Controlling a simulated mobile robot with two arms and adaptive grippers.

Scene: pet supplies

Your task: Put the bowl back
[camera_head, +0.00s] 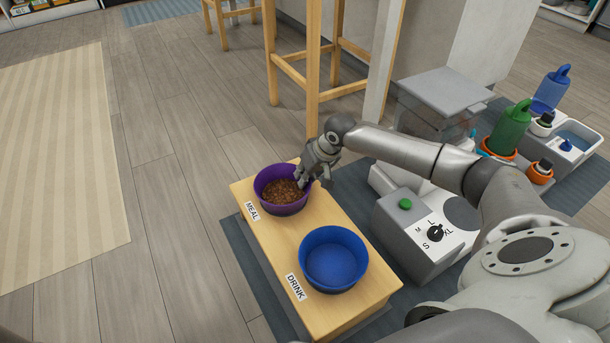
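A purple bowl (283,204) filled with brown kibble sits upright at the MEAL end of a light wooden stand (262,232). A blue bowl (332,260) sits at the DRINK end and holds no kibble; whether it holds water I cannot tell. My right gripper (315,183) is at the right-hand rim of the purple bowl, pointing down. Its fingers look spread apart, one on the inner side of the rim and one outside. Whether they touch the bowl I cannot tell. My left gripper is out of view.
A grey dispenser (401,233) with a green button and a dial stands right of the stand. Green and blue bottles (510,128) and small containers stand farther right. A wooden stool (312,75) is behind. The floor to the left is clear, with a striped rug (60,150).

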